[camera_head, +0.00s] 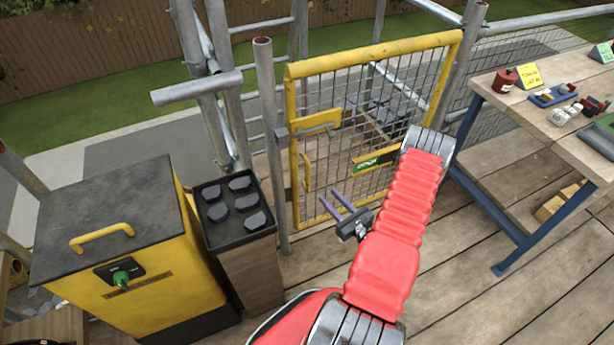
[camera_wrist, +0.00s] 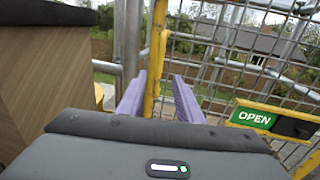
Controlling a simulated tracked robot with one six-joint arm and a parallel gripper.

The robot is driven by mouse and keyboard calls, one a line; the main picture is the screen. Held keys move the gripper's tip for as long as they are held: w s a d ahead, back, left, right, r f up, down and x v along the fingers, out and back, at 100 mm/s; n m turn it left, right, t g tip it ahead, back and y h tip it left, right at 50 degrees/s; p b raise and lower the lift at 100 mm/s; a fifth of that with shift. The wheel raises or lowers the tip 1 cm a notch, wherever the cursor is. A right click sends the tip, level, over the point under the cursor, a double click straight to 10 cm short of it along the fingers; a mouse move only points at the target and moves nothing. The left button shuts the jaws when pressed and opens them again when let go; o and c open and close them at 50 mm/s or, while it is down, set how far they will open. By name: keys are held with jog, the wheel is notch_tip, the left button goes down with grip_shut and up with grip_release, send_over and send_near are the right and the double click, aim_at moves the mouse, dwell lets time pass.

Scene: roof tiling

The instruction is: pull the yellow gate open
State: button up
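The yellow gate (camera_head: 375,52) is a yellow tube frame filled with wire mesh, standing upright between scaffold poles in the head view. Its left edge is close beside a grey pole. A small upright yellow handle (camera_head: 306,172) is near that edge, below a yellow latch plate (camera_head: 318,122). A green OPEN sign (camera_wrist: 253,117) is on the gate. My gripper (camera_head: 337,207) has its two purple fingers apart, pointing at the gate's lower left part. In the wrist view my gripper (camera_wrist: 157,95) has yellow upright bars (camera_wrist: 154,75) beyond and between its fingertips; contact cannot be told.
A yellow cabinet (camera_head: 150,275) with a dark lid and a wooden stand with a black tray (camera_head: 236,205) are at the left. A workbench (camera_head: 545,110) with blue legs is at the right. The plank floor (camera_head: 470,290) between is mostly clear.

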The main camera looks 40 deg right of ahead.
aim_at(309, 177)
jog(key=shift+w, duration=0.1)
dwell(0.3)
jog(key=w, duration=0.9)
jog(key=w+d, duration=0.1)
jog(key=w, duration=0.3)
jog(key=shift+w+d, duration=0.1)
jog(key=shift+w, duration=0.15)
jog(key=shift+c, duration=0.5)
grip_shut()
